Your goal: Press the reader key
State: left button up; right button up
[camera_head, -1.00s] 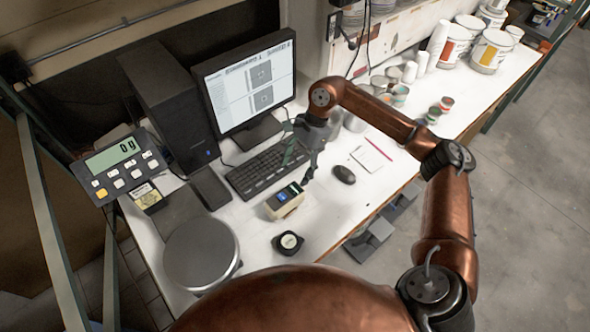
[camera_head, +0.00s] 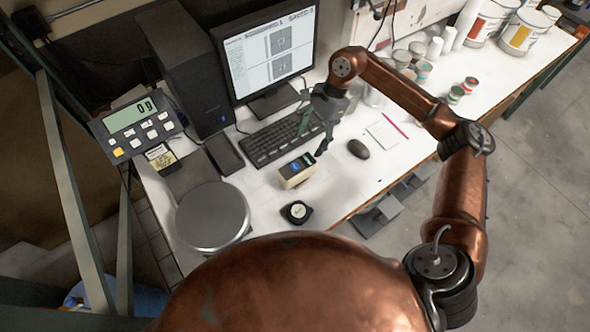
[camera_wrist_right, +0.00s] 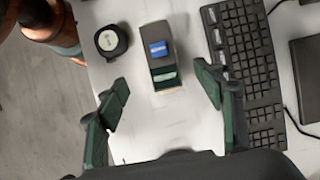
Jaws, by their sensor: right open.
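The reader (camera_head: 297,171) is a small pale box with a dark top and a lit blue screen, standing on the white worktop in front of the keyboard. In the right wrist view the reader (camera_wrist_right: 163,58) is upper centre, with a blue display and a pale green panel below it. I cannot make out a separate key on it. My right gripper (camera_head: 316,134) is above the worktop beside the reader, towards the keyboard and mouse. In the wrist view its green fingers (camera_wrist_right: 161,92) are spread wide and empty, with the reader ahead between them. My left gripper is not in view.
The keyboard (camera_head: 280,138) and mouse (camera_head: 358,148) are near the gripper. A round scale plate (camera_head: 213,216) is at left, and a notepad (camera_head: 385,134) lies right of the gripper.

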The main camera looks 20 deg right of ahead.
dwell(0.4)
grip_shut()
dwell(0.6)
dwell(1.3)
